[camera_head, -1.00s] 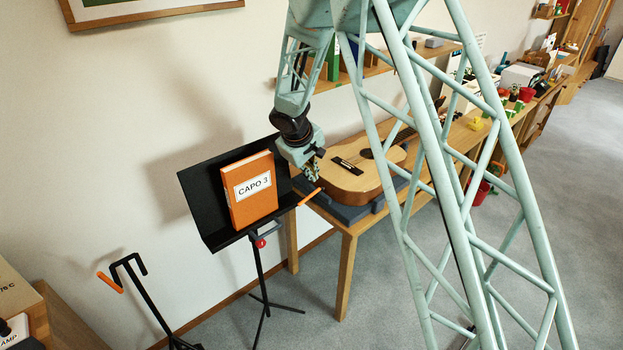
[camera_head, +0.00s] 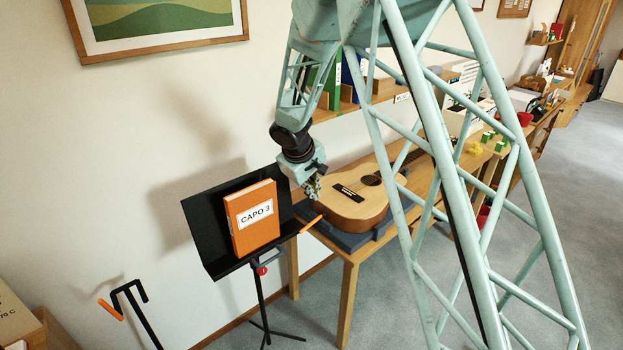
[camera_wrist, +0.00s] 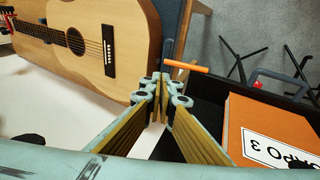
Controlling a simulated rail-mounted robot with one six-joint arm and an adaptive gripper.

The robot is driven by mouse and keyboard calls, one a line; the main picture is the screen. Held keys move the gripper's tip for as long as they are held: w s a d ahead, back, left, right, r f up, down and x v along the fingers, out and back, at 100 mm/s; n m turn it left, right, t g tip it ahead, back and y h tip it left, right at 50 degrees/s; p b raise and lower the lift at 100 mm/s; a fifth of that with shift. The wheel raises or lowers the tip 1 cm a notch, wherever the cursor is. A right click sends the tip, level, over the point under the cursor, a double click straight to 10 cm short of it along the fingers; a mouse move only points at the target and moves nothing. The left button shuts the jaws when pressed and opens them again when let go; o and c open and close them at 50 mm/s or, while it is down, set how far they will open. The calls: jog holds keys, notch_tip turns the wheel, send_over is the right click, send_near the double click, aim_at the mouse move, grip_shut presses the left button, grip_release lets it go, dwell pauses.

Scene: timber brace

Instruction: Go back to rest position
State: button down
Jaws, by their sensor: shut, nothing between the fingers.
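My gripper (camera_head: 312,188) is shut and empty. In the wrist view my gripper's fingers (camera_wrist: 160,80) meet at the middle, with the orange book (camera_wrist: 265,125) at lower right. Part of the book's label is cut off there by the picture edge.
An acoustic guitar (camera_head: 355,195) lies on a dark support on a wooden table (camera_head: 347,300), close behind my gripper. A guitar stand (camera_head: 135,300) is at lower left. Wall shelves hold binders.

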jog(key=s+d+r+m, duration=0.2)
jog(key=s+d+r, duration=0.6)
jog(key=s+r, duration=0.45)
jog(key=s+d+r+m, duration=0.3)
jog(key=s+d+r, duration=0.5)
jog(key=s+r, duration=0.5)
jog(key=s+r+m+y, duration=0.1)
jog(key=s+r, duration=0.1)
jog(key=s, duration=1.6)
jog(key=s+d+r+m+y, duration=0.1)
jog(key=s+r+m, duration=0.1)
jog(key=s, duration=1.6)
jog(key=shift+d+r+g, duration=0.2)
jog(key=shift+r+g, duration=0.2)
jog(key=shift+r, duration=0.25)
